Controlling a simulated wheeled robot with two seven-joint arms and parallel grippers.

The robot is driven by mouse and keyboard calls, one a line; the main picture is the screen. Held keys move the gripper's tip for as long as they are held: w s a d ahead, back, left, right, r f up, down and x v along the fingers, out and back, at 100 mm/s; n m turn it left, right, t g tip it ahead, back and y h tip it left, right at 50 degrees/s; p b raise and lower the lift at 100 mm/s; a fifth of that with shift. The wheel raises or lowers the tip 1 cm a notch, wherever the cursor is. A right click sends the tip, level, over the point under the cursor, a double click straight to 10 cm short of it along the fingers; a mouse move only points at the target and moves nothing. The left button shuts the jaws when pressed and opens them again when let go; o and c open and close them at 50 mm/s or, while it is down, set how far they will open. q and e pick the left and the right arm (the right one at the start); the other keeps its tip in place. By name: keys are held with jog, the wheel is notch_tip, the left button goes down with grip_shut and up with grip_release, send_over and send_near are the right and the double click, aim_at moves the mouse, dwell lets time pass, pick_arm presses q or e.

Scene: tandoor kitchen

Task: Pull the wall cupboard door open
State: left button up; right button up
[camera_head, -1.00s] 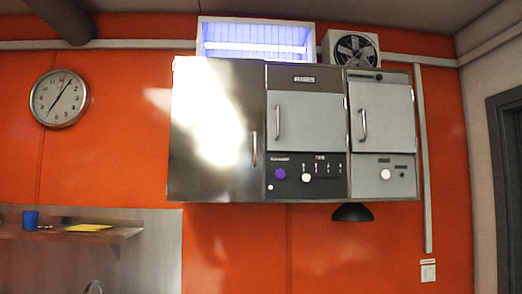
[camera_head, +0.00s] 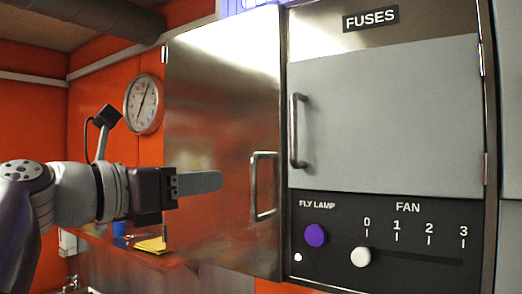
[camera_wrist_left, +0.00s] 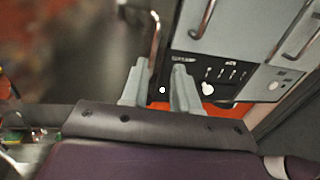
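The wall cupboard door (camera_head: 215,110) is a shiny metal panel left of the fuse panel, and it looks closed. Its upright bar handle (camera_head: 255,188) is near the door's right edge. My left gripper (camera_head: 218,182) is in front of the door, left of the handle, with its fingers pointing right and a small gap short of the bar. In the left wrist view the two fingers of the gripper (camera_wrist_left: 159,68) are apart with nothing between the pads. The handle (camera_wrist_left: 155,38) shows just beyond the fingertips there, roughly between them. My right gripper is not in view.
Right of the door is the fuse cabinet (camera_head: 390,120) with its own handle (camera_head: 297,130), a purple knob (camera_head: 316,235) and a white fan knob (camera_head: 361,257). A clock (camera_head: 143,104) hangs behind. A shelf below holds a blue cup (camera_head: 119,229) and yellow item (camera_head: 151,245).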

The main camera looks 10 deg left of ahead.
aim_at(252, 178)
pick_arm(q)
jog(key=p+x, duration=0.5)
jog(key=x, duration=0.6)
jog(key=shift+w+a+f, duration=0.1)
jog(key=shift+w+f, duration=0.05)
jog(key=shift+w, duration=0.05)
jog(key=shift+w+p, duration=0.15)
jog(key=shift+p, duration=0.2)
jog(key=shift+a, duration=0.3)
jog(key=shift+w+d+f, duration=0.15)
jog(key=shift+w+d, duration=0.1)
jog(key=shift+w, duration=0.05)
jog(key=shift+w+d, duration=0.1)
jog(key=shift+d, duration=0.05)
jog(key=c, duration=0.4)
grip_shut()
jog(key=shift+s, duration=0.25)
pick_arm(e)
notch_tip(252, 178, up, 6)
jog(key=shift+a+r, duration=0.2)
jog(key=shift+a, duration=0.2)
